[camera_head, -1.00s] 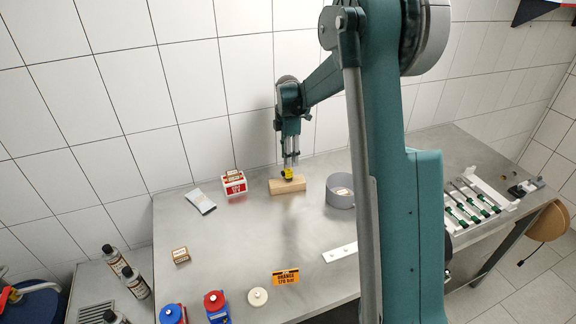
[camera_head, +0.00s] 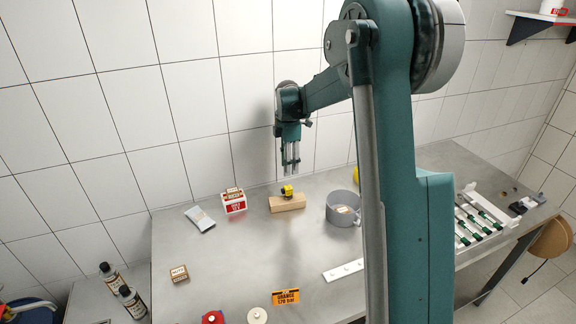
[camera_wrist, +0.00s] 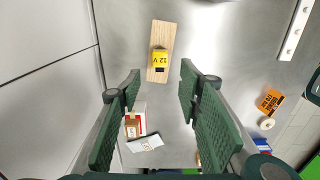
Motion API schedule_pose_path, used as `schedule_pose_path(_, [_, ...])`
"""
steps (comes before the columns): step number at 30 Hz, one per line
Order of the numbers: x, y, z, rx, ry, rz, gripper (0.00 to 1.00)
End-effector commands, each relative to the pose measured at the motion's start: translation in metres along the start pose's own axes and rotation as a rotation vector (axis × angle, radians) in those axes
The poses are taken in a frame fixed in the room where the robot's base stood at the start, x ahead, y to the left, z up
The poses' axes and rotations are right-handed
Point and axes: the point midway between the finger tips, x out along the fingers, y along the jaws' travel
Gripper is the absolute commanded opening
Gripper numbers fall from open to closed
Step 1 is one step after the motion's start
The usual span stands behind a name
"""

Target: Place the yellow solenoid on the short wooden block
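The yellow solenoid (camera_head: 287,190) sits on top of the short wooden block (camera_head: 288,204), near its middle in the head view. In the wrist view the solenoid (camera_wrist: 159,58), marked "12 V", lies on the block (camera_wrist: 163,33) toward one end. My gripper (camera_head: 291,172) is above the solenoid and apart from it. In the wrist view my gripper's fingers (camera_wrist: 160,80) are spread wide with nothing between them.
A red and white box (camera_head: 233,204) and a grey packet (camera_head: 200,219) stand left of the block. A grey round container (camera_head: 342,210) is close on its right. An orange sign (camera_head: 286,297) and a white perforated strip (camera_head: 343,270) lie nearer the front. The table's middle is clear.

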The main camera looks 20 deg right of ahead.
Motion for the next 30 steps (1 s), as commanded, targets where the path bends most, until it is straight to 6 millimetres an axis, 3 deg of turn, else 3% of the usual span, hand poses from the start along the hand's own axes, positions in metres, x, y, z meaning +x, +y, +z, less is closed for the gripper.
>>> schedule_pose_path(8, [-0.004,-0.003,-0.002,0.01,-0.001,0.005,0.35])
schedule_pose_path(14, [-0.018,-0.015,-0.008,0.055,-0.003,0.022,0.35])
schedule_pose_path(30, [-0.076,-0.076,-0.035,0.288,0.002,0.114,0.35])
